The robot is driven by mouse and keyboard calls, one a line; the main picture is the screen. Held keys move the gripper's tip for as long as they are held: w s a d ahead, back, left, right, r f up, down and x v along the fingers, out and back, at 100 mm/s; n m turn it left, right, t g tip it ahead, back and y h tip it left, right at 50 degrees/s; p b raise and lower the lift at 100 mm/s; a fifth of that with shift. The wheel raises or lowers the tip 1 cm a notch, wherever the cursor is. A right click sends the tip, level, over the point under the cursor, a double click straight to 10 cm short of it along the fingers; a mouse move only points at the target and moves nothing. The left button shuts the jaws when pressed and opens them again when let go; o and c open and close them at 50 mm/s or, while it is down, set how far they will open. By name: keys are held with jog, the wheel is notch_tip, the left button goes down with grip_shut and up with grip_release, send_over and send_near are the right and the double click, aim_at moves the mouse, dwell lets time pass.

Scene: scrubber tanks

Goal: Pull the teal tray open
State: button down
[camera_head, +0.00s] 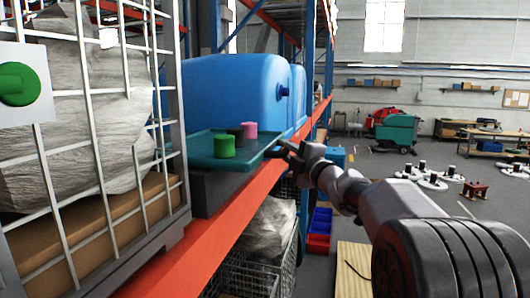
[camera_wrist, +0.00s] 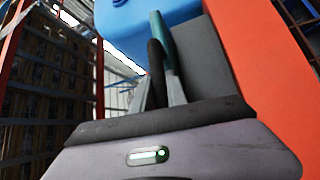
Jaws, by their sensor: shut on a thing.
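The teal tray (camera_head: 199,152) lies on a dark grey base on the orange rack shelf, in front of a blue tank. A green cylinder (camera_head: 224,146), a pink one (camera_head: 250,130) and a dark one (camera_head: 236,134) stand on it. My gripper (camera_head: 284,147) is at the tray's aisle-side end, shut on its dark handle. In the wrist view, my fingers (camera_wrist: 158,88) close around a dark bar (camera_wrist: 156,62), with a teal strip of the tray (camera_wrist: 162,38) beside it. The exact contact is partly hidden.
The blue tank (camera_head: 235,90) stands behind the tray. A white wire cage (camera_head: 95,130) with wrapped goods is close on the left. The orange shelf beam (camera_head: 215,240) runs below the tray. The aisle floor to the right is mostly open; a green scrubber machine (camera_head: 397,132) stands far off.

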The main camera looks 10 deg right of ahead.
jog(key=s+d, duration=0.4)
jog(key=d, duration=0.3)
jog(key=c, duration=1.3)
grip_release()
jog(key=shift+b, duration=0.3)
jog(key=b+v, duration=0.4)
jog(key=v, duration=1.3)
jog(key=shift+s+d, duration=0.15)
jog(key=shift+s, duration=0.1)
